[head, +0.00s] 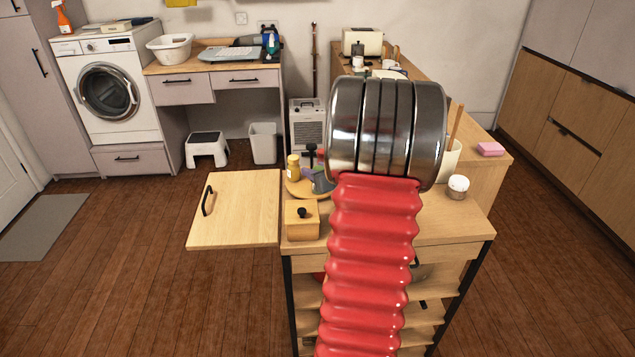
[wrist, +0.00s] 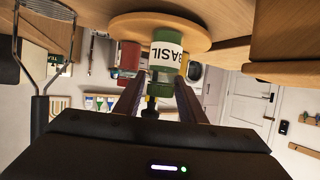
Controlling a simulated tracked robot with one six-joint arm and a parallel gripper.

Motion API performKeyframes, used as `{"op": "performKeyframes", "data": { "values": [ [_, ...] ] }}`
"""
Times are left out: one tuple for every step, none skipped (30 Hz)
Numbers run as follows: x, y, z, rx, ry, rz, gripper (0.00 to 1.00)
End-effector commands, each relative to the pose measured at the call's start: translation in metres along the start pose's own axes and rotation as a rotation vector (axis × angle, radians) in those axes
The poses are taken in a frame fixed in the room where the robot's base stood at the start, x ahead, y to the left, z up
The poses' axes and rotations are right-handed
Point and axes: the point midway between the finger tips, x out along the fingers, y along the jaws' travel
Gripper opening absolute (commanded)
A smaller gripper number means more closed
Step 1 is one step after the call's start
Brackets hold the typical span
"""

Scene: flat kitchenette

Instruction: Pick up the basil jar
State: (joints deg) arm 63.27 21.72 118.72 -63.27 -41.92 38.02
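The basil jar (wrist: 167,52) has a white BASIL label and green ends, and shows upside down in the wrist view. It stands on a round wooden turntable (wrist: 128,27), which is partly visible in the head view (head: 296,187). My gripper (wrist: 160,82) points at the jar with its two dark fingers apart. The right finger overlaps the jar's edge in the picture, and a gap shows between the left finger and the jar. I cannot tell whether the right finger touches it. In the head view my arm hides the gripper, and I cannot make out the basil jar.
A red jar (wrist: 129,57) stands beside the basil jar. A yellow bottle (head: 293,167) stands on the turntable. A wooden box (head: 302,220) with a black knob sits in front, and a lidded jar (head: 458,187) at the right.

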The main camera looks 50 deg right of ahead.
Motion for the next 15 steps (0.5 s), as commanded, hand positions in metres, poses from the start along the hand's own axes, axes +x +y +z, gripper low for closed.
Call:
{"op": "performKeyframes", "data": {
  "values": [
    [0.008,-0.001,0.0,0.0,-0.001,-0.003,0.37],
    [0.011,-0.001,0.0,0.0,-0.001,-0.002,0.37],
    [0.016,-0.001,0.0,0.0,-0.001,-0.002,0.37],
    [0.019,-0.001,0.0,0.0,-0.001,-0.001,0.37],
    [0.021,-0.001,0.0,0.0,-0.001,-0.001,0.37],
    [0.023,0.0,0.0,-0.001,-0.001,0.0,0.37],
    [0.025,0.0,0.0,-0.001,-0.001,0.0,0.37],
    [0.025,0.0,0.0,-0.001,-0.001,0.0,0.37],
    [0.026,0.0,0.0,-0.001,-0.001,0.0,0.37],
    [0.026,0.0,0.0,-0.001,-0.001,0.001,0.37],
    [0.026,0.0,0.0,-0.001,-0.001,0.001,0.37],
    [0.026,0.0,0.0,-0.001,-0.001,0.001,0.37],
    [0.026,0.0,0.0,-0.001,-0.001,0.001,0.37],
    [0.026,0.0,0.0,-0.001,-0.001,0.001,0.37],
    [0.026,0.0,0.0,-0.001,0.0,0.001,0.37]
  ]
}}
